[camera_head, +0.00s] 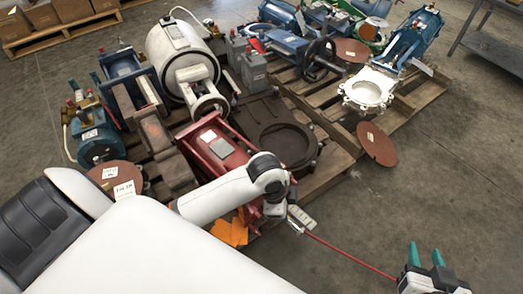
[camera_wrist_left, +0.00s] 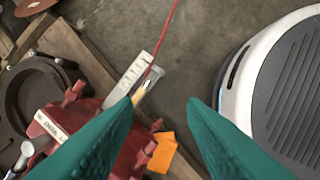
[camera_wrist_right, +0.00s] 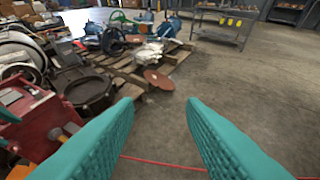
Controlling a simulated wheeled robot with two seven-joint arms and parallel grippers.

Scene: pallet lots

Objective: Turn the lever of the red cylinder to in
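The red cylinder (camera_head: 215,148) lies on a pallet near the middle of the head view, partly covered by my left arm. Its red body also shows at lower left in the left wrist view (camera_wrist_left: 88,122). A small yellowish, lever-like piece (camera_wrist_left: 140,92) shows there beside a pale marked plate (camera_wrist_left: 130,78). My left gripper (camera_wrist_left: 160,100) is open; its left fingertip overlaps the yellowish piece, and I cannot tell whether they touch. Its fingers are hidden in the head view. My right gripper (camera_head: 425,251) is open and empty over the floor at lower right.
A thin red rod or line (camera_head: 350,256) runs from the plate's end towards my right gripper. Orange pieces (camera_head: 230,232) lie by the red cylinder. A white tank (camera_head: 180,48), a dark ring casting (camera_head: 282,140) and brown discs (camera_head: 376,143) crowd the pallets. Floor at right is clear.

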